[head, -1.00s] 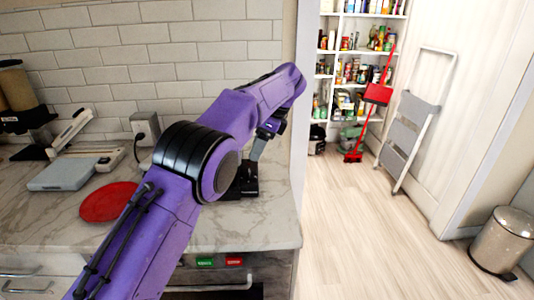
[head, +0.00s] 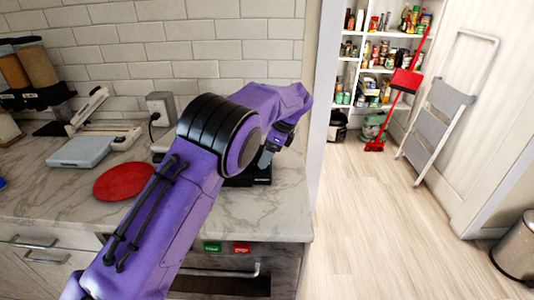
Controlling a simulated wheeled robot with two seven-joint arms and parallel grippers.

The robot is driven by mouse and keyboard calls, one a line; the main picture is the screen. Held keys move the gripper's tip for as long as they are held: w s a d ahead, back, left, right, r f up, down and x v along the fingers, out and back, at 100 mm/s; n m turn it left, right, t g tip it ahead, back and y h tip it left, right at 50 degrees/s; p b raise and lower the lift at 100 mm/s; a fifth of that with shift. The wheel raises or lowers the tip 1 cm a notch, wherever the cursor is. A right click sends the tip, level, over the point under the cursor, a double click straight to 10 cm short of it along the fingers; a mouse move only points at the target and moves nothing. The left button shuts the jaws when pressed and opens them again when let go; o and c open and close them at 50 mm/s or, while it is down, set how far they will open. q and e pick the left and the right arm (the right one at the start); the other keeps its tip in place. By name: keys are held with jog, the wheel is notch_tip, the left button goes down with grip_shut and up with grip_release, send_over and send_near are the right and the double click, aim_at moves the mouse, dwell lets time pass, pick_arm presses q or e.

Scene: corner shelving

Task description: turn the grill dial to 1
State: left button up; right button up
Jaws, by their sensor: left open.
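My left arm reaches in from the lower left across the counter and bends down at the wrist. My left gripper (head: 266,158) is open and points down just above a black appliance (head: 250,181), which may be the grill. Most of this appliance is hidden behind my arm; only its dark right and front edge shows. I cannot make out the dial or its marks. I cannot tell whether the fingertips touch the appliance. My right gripper is not in view.
A red plate (head: 124,181) lies on the marble counter (head: 60,203), left of my arm. A step ladder (head: 437,110) leans on the right wall.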

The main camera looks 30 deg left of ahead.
pick_arm(q)
jog(key=shift+s+r, duration=0.4)
jog(key=shift+s, duration=0.1)
jog(key=c, duration=1)
jog(key=shift+f+m+b, duration=0.3)
jog(key=shift+b, duration=0.45)
jog(key=shift+c, duration=0.2)
jog(key=m+t+b, duration=0.1)
jog(key=m+b, duration=0.1)
jog(key=b, duration=0.2)
jog(key=shift+s+f, duration=0.15)
jog(key=shift+s+d+r+m+t+b, duration=0.1)
jog(key=shift+m+t+b, duration=0.2)
jog(key=shift+m+b, duration=0.5)
jog(key=shift+s+r+m+t+b, duration=0.1)
jog(key=shift+m+t+b, duration=0.2)
jog(key=shift+m+b, duration=0.45)
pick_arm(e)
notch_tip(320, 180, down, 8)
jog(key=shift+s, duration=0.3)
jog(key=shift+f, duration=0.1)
pick_arm(q)
jog(key=o, duration=1)
jog(key=shift+w, duration=0.1)
jog(key=shift+o, duration=0.2)
jog(key=shift+w, duration=0.15)
